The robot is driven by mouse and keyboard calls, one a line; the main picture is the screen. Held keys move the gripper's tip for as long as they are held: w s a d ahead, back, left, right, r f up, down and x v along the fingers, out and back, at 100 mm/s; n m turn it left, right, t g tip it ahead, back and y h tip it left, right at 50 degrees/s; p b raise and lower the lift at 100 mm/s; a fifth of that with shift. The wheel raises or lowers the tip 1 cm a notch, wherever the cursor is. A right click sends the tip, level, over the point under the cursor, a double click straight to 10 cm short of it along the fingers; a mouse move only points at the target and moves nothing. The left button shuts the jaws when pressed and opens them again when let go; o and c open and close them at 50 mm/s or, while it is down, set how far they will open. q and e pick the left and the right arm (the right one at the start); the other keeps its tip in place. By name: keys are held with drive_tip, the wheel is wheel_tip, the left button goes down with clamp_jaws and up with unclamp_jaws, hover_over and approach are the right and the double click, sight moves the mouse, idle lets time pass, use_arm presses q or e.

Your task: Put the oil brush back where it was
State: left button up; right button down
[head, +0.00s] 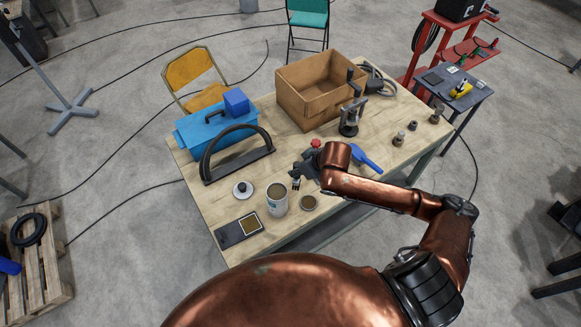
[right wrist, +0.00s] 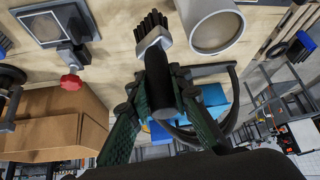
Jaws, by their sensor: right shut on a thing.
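My right gripper (head: 305,172) is shut on the oil brush (head: 296,183), just behind the open can. In the right wrist view the gripper (right wrist: 165,95) has its green fingers on both sides of the brush's black handle. The brush's pale ferrule and dark bristles (right wrist: 152,24) stick out beyond the fingers, beside the can (right wrist: 215,28). In the head view the light can (head: 277,203) stands open on the table with brown contents. The brush is outside the can; whether its bristles touch the table, I cannot tell. My left gripper is not in view.

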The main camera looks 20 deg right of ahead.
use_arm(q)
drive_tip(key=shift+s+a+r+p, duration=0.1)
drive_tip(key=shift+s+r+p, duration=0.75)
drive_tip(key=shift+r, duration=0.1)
use_arm(e)
drive_tip(key=w+d+f, duration=0.1)
drive_tip(key=w+f, duration=0.7)
drive_tip(key=f, duration=0.2)
drive_tip(key=shift+w+d+f, duration=0.2)
drive_tip(key=shift+d+f, duration=0.2)
drive_tip(key=c, duration=2.1)
unclamp_jaws()
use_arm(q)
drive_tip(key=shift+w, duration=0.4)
use_arm(e)
drive_tip(key=o, duration=0.3)
drive_tip(key=shift+o, duration=0.2)
drive_tip(key=shift+r, duration=0.1)
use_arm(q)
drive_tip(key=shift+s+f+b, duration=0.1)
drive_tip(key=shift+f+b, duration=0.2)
use_arm(e)
drive_tip(key=v, duration=1.2)
